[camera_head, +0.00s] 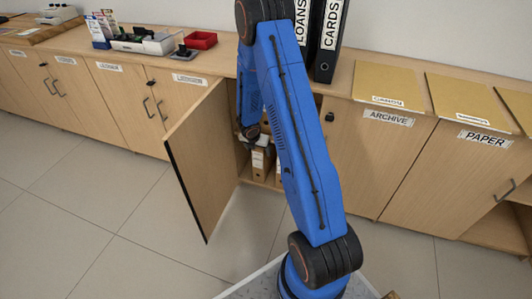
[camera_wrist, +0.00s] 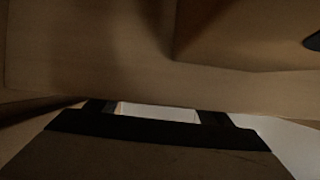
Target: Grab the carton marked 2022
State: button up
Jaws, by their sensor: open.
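The open cupboard (camera_head: 200,155) below the counter holds brown cartons with white labels on its lower shelf. One carton (camera_head: 262,165) stands just below my gripper (camera_head: 258,143), and another (camera_head: 279,172) is partly hidden behind my blue arm. The labels are too small to read, so I cannot tell which carton is marked 2022. My gripper is open inside the cupboard, above the cartons. The wrist view is dark: my gripper (camera_wrist: 155,111) shows with a pale patch between its fingers, which I cannot identify.
The cupboard door (camera_head: 200,160) stands open to the left of my arm. Wooden cupboard surfaces (camera_wrist: 90,60) fill the upper wrist view. The counter above bears black binders (camera_head: 326,40), a red tray (camera_head: 200,40) and tan folders (camera_head: 388,85). The tiled floor (camera_head: 90,220) at left is clear.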

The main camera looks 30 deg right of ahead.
grip_shut()
jog(key=shift+r, duration=0.15)
dwell(0.4)
